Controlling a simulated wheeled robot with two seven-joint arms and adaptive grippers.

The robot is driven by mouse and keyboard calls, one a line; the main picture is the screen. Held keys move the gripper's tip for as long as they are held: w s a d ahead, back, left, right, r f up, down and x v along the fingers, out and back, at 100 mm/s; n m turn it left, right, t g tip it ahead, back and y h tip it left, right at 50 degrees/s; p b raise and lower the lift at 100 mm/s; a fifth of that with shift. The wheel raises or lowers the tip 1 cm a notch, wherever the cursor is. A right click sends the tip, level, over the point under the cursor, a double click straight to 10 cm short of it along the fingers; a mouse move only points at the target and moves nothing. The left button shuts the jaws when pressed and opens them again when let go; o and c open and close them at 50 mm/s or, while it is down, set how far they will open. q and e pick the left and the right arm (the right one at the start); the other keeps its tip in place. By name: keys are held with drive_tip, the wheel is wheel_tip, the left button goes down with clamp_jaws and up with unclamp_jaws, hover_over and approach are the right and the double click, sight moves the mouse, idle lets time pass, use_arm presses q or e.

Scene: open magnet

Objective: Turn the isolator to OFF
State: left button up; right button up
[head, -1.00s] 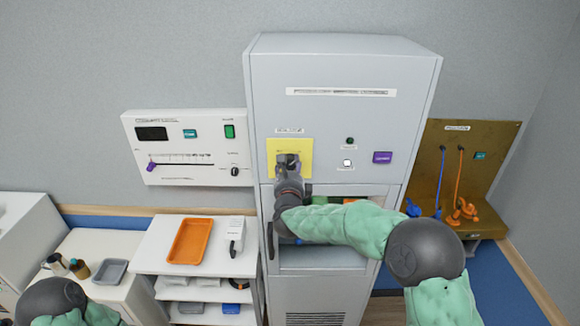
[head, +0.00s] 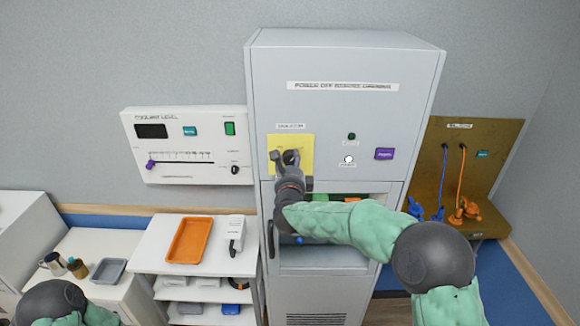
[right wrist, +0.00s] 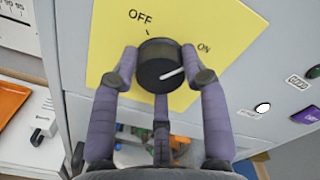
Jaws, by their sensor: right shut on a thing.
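The isolator is a round black knob (right wrist: 160,66) with a white pointer line, on a yellow plate (head: 303,143) on the grey cabinet. The plate is marked OFF at the upper left and ON at the right. The pointer line lies toward the right, roughly toward the ON side. My right gripper (right wrist: 160,62) is shut on the knob, one finger on each side, and it also shows in the head view (head: 290,158). In the head view the gripper partly hides the knob. My left gripper is out of view.
The grey cabinet (head: 345,105) has an open bay (head: 320,258) below the plate, partly behind my right arm. A purple button (head: 384,154) and small lamps sit right of the plate. A coolant panel (head: 187,145) is left; a brown hook board (head: 480,150) is right.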

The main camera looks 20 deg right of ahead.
drive_tip(key=shift+f+n+b, duration=0.25)
drive_tip(key=shift+n+b, duration=0.45)
drive_tip(key=shift+n, duration=0.2)
drive_tip(key=shift+n+b, duration=0.45)
drive_tip(key=shift+n, duration=0.45)
drive_tip(key=shift+r+n, duration=0.1)
drive_tip(key=shift+n, duration=0.9)
drive_tip(key=n, duration=0.2)
drive_tip(key=shift+d+r+n+b, duration=0.1)
drive_tip(key=shift+n+b, duration=0.2)
drive_tip(key=shift+b, duration=0.05)
drive_tip(key=n, duration=0.3)
drive_tip(key=shift+r+n, duration=0.1)
drive_tip(key=shift+n, duration=0.2)
drive_tip(key=shift+r+n+p, duration=0.1)
drive_tip(key=shift+n+p, duration=0.55)
drive_tip(key=shift+n, duration=1.15)
drive_tip(key=shift+r, duration=0.1)
